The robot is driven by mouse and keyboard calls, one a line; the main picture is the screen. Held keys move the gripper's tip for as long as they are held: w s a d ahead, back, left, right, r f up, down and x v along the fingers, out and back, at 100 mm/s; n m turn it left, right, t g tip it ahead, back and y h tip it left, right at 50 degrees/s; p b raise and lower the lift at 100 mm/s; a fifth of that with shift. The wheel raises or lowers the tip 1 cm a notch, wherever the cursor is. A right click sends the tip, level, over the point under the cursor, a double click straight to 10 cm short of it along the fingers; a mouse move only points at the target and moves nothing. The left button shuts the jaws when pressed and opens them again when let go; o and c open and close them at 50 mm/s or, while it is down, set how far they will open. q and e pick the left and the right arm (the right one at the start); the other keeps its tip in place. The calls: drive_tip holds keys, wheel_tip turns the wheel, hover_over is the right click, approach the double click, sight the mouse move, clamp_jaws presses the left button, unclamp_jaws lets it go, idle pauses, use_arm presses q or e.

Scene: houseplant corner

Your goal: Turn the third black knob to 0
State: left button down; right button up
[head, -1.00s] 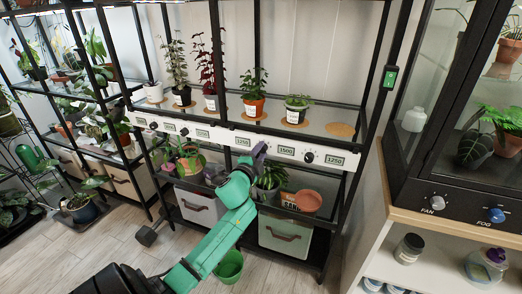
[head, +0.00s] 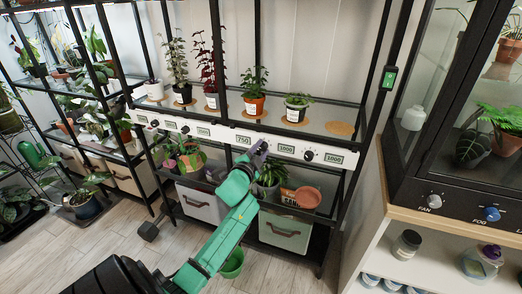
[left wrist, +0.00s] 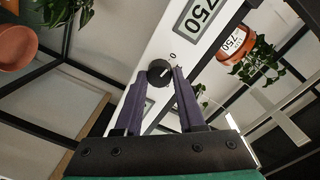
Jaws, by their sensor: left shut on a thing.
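A white panel strip (head: 222,134) with black knobs and number displays runs along the front of the shelf rack. The first (head: 154,124) and second (head: 185,130) black knobs show to the left, and another black knob (head: 309,156) to the right. My left gripper (head: 262,146) is at the strip and hides the third knob in the head view. In the left wrist view this third knob (left wrist: 158,73) sits between my two dark purple fingers, which are shut on it. A printed 0 (left wrist: 172,56) is beside it. The adjacent display (left wrist: 200,14) reads 750. My right gripper is not in view.
Potted plants stand on the glass shelf (head: 225,118) above the strip. Below are more plants, a terracotta dish (head: 307,197) and storage bins (head: 287,236). A green bucket (head: 232,264) stands on the floor. A glass cabinet with FAN and FOG knobs (head: 491,214) is at right.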

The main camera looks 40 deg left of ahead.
use_arm(q)
drive_tip(key=shift+f, duration=0.1)
drive_tip(key=c, duration=0.5)
unclamp_jaws()
drive_tip(key=v, duration=1.4)
drive_tip(key=shift+s+d, duration=0.1)
drive_tip(key=shift+s, duration=0.25)
